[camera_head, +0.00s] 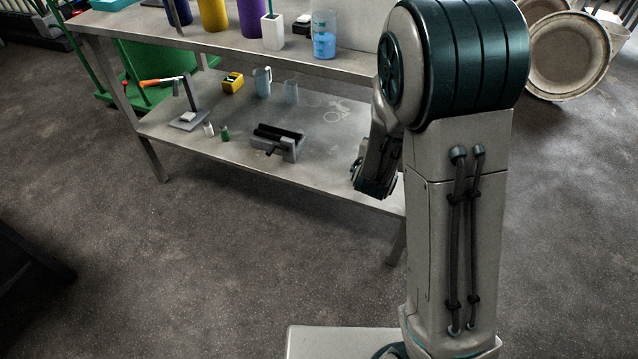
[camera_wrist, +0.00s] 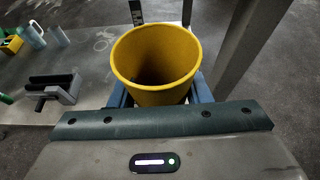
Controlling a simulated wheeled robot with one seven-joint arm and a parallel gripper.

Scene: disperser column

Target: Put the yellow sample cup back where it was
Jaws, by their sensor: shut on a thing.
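The yellow sample cup (camera_wrist: 157,68) is upright in the wrist view, with its open mouth towards the camera and its inside looking empty. My gripper (camera_wrist: 160,97) is shut on it, with a blue-grey finger showing at each side. The cup's base is hidden, so I cannot tell whether it touches anything. In the head view my arm hides the cup and the fingers.
The lower shelf (camera_head: 322,165) holds a grey block with a dark trough (camera_head: 277,142), a lever stand (camera_head: 188,105), a yellow box (camera_head: 232,82) and clear jugs (camera_head: 262,80). Its right part has faint ring marks and bare room. A table leg (camera_wrist: 247,45) stands close right of the cup.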

